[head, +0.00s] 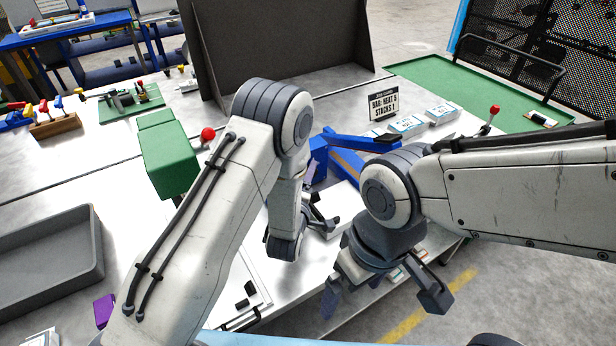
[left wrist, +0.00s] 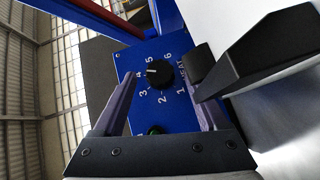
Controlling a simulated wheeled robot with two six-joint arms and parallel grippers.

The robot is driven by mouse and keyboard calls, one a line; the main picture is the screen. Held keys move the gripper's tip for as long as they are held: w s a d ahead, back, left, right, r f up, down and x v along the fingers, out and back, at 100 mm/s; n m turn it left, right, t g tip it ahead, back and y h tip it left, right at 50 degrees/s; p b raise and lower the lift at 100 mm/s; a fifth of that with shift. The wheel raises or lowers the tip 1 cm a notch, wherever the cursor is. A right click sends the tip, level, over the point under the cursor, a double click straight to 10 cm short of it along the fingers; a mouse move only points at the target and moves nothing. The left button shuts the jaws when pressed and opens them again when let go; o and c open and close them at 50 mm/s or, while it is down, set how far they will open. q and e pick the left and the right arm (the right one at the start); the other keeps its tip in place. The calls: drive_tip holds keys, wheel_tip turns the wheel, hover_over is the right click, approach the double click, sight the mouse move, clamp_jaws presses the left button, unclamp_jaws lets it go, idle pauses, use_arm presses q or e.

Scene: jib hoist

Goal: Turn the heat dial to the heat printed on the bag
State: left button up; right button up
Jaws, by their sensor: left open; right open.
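The black heat dial (left wrist: 160,74) sits on a blue panel (left wrist: 128,62) marked HEAT, with numbers 1 to 6 around it. Its white mark points left, toward the 4. My left gripper shows in the left wrist view (left wrist: 156,112), open, its fingers on either side of the panel below the dial and apart from it. In the head view a blue machine (head: 352,148) stands beyond my left gripper (head: 322,212); the dial is hidden there. A small sign (head: 384,104) appears to read "BAG: HEAT 5, STACKS 1". My right gripper (head: 385,292) is open and empty at the table's front edge.
White packets (head: 408,125) lie behind the machine. A green box (head: 168,160) with a red knob (head: 208,133) stands left of my left arm. A grey tray (head: 45,250) lies at far left. A dark block (left wrist: 200,64) sits close right of the dial.

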use_arm(q)
drive_tip(key=shift+c, duration=0.3)
drive_tip(key=c, duration=1)
drive_tip(key=shift+a, duration=0.15)
clamp_jaws()
